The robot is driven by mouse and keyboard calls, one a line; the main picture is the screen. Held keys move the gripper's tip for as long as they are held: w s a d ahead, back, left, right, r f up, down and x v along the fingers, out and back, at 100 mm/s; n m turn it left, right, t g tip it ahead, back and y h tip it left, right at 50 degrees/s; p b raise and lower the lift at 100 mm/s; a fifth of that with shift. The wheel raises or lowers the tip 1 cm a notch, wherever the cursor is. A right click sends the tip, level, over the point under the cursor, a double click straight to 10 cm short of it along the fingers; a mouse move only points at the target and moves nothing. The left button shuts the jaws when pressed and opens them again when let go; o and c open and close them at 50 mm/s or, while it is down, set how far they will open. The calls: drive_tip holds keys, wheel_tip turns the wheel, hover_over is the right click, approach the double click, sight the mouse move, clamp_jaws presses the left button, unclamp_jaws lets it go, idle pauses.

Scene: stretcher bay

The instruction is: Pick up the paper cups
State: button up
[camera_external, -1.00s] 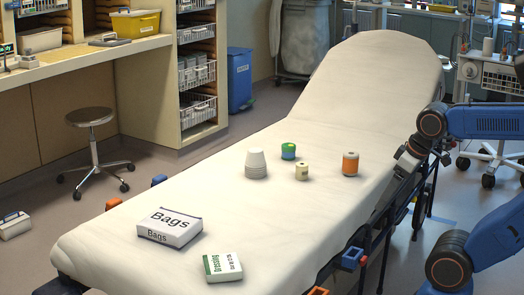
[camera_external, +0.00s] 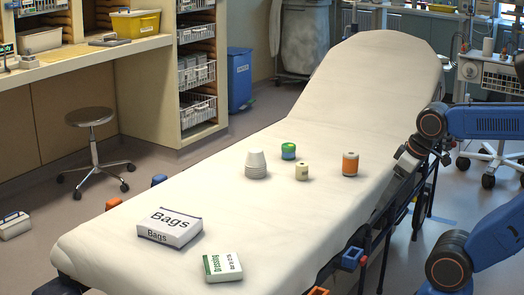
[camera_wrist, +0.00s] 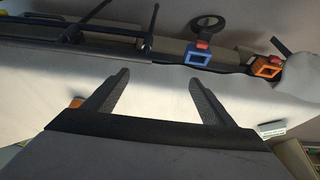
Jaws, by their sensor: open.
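The paper cups (camera_external: 256,164) are a white, upside-down stack standing on the cream stretcher (camera_external: 330,100), left of the other small items. My gripper (camera_external: 404,160) is at the stretcher's right edge, well to the right of the cups and apart from them. In the wrist view my gripper (camera_wrist: 160,78) shows two dark fingers spread apart with nothing between them. The cups do not show in the wrist view.
A green-blue roll (camera_external: 288,151), a cream roll (camera_external: 302,171) and an orange roll (camera_external: 350,164) stand right of the cups. A Bags box (camera_external: 170,228) and a Dressing box (camera_external: 222,267) lie nearer. Buckles (camera_external: 352,258) hang at the right edge.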

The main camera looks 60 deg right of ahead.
drive_tip(key=w+r+n+g, duration=0.1)
drive_tip(key=w+r+n, duration=0.35)
drive_tip(key=w, duration=0.25)
drive_tip(key=w+d+r+n+g, duration=0.1)
drive_tip(key=w+r+n, duration=0.2)
drive_tip(key=w+r, duration=0.35)
drive_tip(key=w+r+n, duration=0.3)
drive_tip(key=w, duration=0.6)
drive_tip(key=n+g, duration=0.3)
drive_tip(key=n, duration=0.9)
hover_over(254, 150)
drive_tip(key=f, duration=0.2)
wheel_tip(254, 150, down, 11)
drive_tip(key=shift+d, duration=0.15)
drive_tip(key=shift+s+d+f, duration=0.1)
drive_tip(key=shift+s+f, duration=0.05)
drive_tip(key=shift+f, duration=2.6)
drive_tip(key=shift+c, duration=0.3)
